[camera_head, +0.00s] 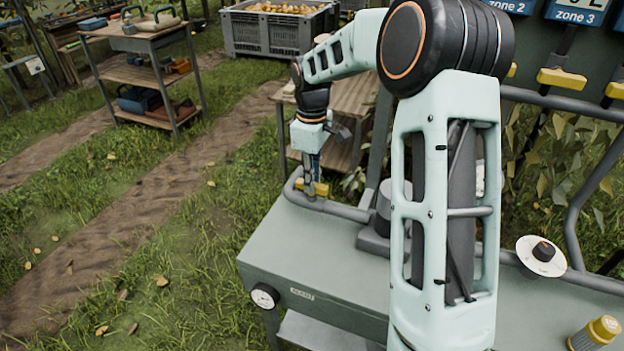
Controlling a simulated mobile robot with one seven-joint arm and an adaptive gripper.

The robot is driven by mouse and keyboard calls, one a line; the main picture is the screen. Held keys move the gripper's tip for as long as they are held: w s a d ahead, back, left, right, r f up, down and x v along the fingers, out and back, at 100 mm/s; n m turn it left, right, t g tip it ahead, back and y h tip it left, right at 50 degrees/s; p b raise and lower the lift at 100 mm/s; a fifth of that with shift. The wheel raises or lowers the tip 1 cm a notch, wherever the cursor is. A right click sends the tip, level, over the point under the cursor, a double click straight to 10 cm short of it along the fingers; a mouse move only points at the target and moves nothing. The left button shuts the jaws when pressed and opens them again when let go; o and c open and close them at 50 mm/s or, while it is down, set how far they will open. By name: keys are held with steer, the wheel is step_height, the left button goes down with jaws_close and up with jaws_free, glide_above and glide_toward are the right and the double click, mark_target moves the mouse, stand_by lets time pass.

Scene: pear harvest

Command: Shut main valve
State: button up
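A yellow valve handle (318,190) sits on the grey pipe at the left end of the green-grey bench. A label near the bench's front left corner is too small to read for certain. My gripper (313,174) points down right at this yellow handle. Its fingertips are at or just above the handle, and I cannot tell whether they touch or grip it. The fingers are small and dark here, so their opening does not show clearly. My arm covers the middle of the bench and part of the pipe.
Yellow zone levers (560,79) hang under the zone signs (577,10) at upper right. A tool cart (145,75) and pear crate (275,32) stand behind. Grass at left is open.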

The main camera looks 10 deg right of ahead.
jaws_close()
steer(key=m+p, duration=0.1)
steer(key=m, duration=0.2)
steer(key=shift+r+m, duration=0.1)
steer(key=shift+m, duration=0.3)
steer(key=m+p, duration=0.1)
steer(key=m, duration=0.4)
steer(key=m+p, duration=0.1)
steer(key=m, duration=0.4)
steer(key=shift+m+p, duration=0.65)
steer(key=shift+m, duration=1.45)
steer(key=o, duration=0.8)
jaws_free()
